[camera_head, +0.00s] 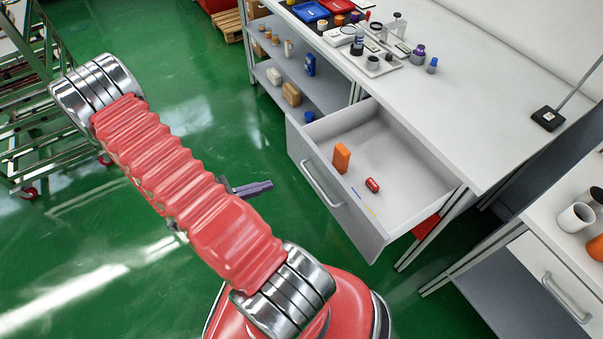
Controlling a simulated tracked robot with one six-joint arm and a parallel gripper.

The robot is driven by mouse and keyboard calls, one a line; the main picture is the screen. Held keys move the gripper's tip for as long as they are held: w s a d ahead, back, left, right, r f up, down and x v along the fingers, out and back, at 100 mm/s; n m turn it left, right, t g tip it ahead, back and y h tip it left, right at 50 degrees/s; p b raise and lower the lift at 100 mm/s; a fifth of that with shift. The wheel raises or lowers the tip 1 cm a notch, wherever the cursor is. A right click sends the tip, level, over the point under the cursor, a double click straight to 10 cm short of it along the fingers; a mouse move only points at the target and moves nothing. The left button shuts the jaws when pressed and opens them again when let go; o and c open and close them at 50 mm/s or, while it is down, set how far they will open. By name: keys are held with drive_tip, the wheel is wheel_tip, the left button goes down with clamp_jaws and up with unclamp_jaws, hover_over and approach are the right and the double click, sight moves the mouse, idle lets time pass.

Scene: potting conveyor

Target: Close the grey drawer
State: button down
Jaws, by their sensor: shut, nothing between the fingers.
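The grey drawer (402,152) is pulled well out from under the white workbench. Its front panel (304,187) carries a curved metal handle (322,183) and faces the lower left. My red arm hides the gripper's base.
The white bench top (455,120) holds trays, bottles and instruments. A shelf unit (315,88) stands left of the drawer. A second bench (560,225) with its own shut drawer is at the right. A green metal rack (35,110) stands at the far left. Green floor (200,90) is clear between.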

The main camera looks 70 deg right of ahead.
approach(311, 171)
drive_tip(key=x, duration=0.4)
drive_tip(key=shift+s+f, duration=0.2)
drive_tip(key=shift+f, duration=0.05)
drive_tip(key=shift+s+d, duration=0.55)
drive_tip(key=shift+d, duration=0.15)
idle(0.4)
